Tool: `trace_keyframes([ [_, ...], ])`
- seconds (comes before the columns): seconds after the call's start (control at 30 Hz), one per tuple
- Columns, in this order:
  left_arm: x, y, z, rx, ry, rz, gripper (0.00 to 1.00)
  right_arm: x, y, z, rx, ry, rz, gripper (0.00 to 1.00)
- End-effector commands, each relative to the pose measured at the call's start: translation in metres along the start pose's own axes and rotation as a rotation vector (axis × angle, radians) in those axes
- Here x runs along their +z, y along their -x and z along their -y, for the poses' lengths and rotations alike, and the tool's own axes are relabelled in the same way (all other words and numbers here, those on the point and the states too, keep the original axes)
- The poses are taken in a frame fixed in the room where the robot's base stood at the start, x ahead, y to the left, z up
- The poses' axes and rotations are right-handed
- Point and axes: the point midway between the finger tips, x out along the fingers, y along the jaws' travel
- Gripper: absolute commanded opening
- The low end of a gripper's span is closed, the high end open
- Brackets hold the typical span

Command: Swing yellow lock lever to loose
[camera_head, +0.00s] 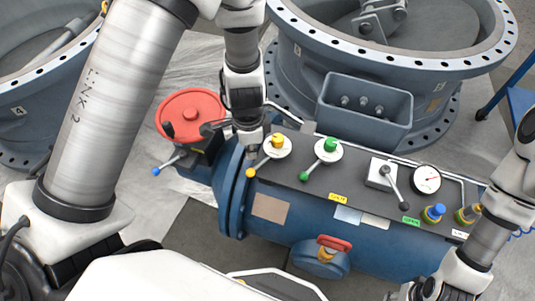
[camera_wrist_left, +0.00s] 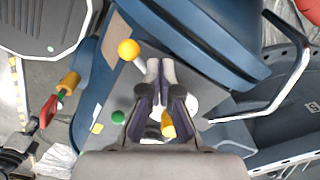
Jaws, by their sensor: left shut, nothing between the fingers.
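The yellow lock lever (camera_head: 250,172) has a yellow ball end on a thin rod that slants down-left from a yellow hub (camera_head: 278,141) on a white disc. In the left wrist view, the ball (camera_wrist_left: 128,49) lies left of the fingertips, and the yellow hub (camera_wrist_left: 168,125) shows between the finger linkages. My left gripper (camera_head: 251,148) is shut and empty, close beside the lever near its hub. I cannot tell if it touches the rod, which the fingers partly hide. My right gripper (camera_head: 425,290) is at the bottom right edge, dark and partly cut off.
The blue actuator body carries a green lever (camera_head: 327,146), a grey lever (camera_head: 390,176), a gauge (camera_head: 426,179) and a blue knob (camera_head: 433,214). A red handwheel (camera_head: 190,115) stands left of my left gripper. A large flanged valve (camera_head: 390,60) is behind.

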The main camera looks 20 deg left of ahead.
Motion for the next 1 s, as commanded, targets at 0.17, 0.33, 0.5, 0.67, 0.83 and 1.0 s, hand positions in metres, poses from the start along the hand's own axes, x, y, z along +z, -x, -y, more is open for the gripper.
trace_keyframes([
  [0.17, 0.0, -0.002, 0.0, 0.0, 0.0, 0.0, 0.0, 0.0, -0.002, 0.0, 0.0, 0.0, 0.0, 0.4],
  [0.33, 0.0, -0.01, 0.0, 0.0, 0.0, 0.0, 0.0, 0.0, -0.011, 0.0, 0.0, 0.0, 0.0, 0.4],
  [0.5, 0.0, -0.017, 0.0, 0.0, 0.0, 0.0, 0.0, 0.0, -0.019, 0.0, 0.0, 0.0, 0.0, 0.4],
  [0.67, 0.0, -0.023, 0.0, 0.0, 0.0, 0.0, 0.0, 0.0, -0.027, 0.0, 0.0, 0.0, 0.0, 0.4],
  [0.83, 0.0, -0.03, 0.0, 0.0, 0.0, 0.0, 0.0, 0.0, -0.035, 0.0, 0.0, 0.0, 0.0, 0.4],
  [1.0, 0.0, -0.037, 0.0, 0.0, 0.0, 0.0, 0.0, 0.0, -0.043, 0.0, 0.0, 0.0, 0.0, 0.4],
])
